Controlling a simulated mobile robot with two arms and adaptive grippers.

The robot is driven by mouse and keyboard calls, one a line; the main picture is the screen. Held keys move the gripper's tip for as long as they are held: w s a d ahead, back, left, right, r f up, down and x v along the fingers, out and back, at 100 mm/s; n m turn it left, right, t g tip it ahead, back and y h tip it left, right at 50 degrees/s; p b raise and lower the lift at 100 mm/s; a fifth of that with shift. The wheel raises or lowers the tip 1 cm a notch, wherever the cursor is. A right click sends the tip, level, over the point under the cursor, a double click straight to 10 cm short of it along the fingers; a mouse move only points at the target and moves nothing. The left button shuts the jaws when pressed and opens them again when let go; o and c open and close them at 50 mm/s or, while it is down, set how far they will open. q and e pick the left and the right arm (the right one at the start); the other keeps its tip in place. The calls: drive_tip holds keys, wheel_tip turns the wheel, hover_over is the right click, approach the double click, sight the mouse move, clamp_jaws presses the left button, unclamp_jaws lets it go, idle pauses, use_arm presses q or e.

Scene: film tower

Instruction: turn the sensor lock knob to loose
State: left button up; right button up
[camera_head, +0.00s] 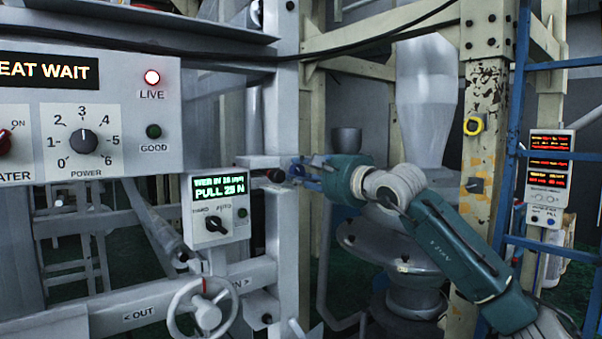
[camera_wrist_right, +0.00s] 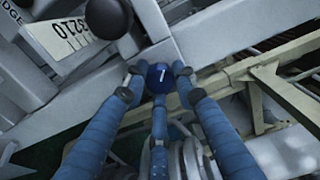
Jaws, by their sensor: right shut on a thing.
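In the right wrist view, a round dark blue knob (camera_wrist_right: 160,77) with a short white mark on its face sits between the fingertips of my right gripper (camera_wrist_right: 158,84). The blue fingers close around it from several sides. In the head view my right gripper (camera_head: 296,170) reaches from the right to the side of the grey upright post, and its fingers hide the knob there. I cannot read any loose or locked label by the knob. My left gripper is not in view.
A dark cylinder end (camera_head: 275,175) sticks out beside my fingers. A small display box (camera_head: 217,207) reads "PULL 25 N". A handwheel (camera_head: 203,310) stands below it. A power panel (camera_head: 90,120) fills the left. A numbered scale (camera_wrist_right: 72,30) shows in the wrist view.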

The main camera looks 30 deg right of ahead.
drive_tip(key=shift+f, duration=0.25)
drive_tip(key=o, duration=1.1)
drive_tip(key=shift+o, duration=0.3)
drive_tip(key=shift+d+r, duration=0.1)
drive_tip(key=shift+d, duration=0.1)
drive_tip(key=shift+s, duration=0.1)
drive_tip(key=s, duration=1.1)
drive_tip(key=shift+s+d, duration=0.4)
drive_tip(key=shift+d, duration=0.05)
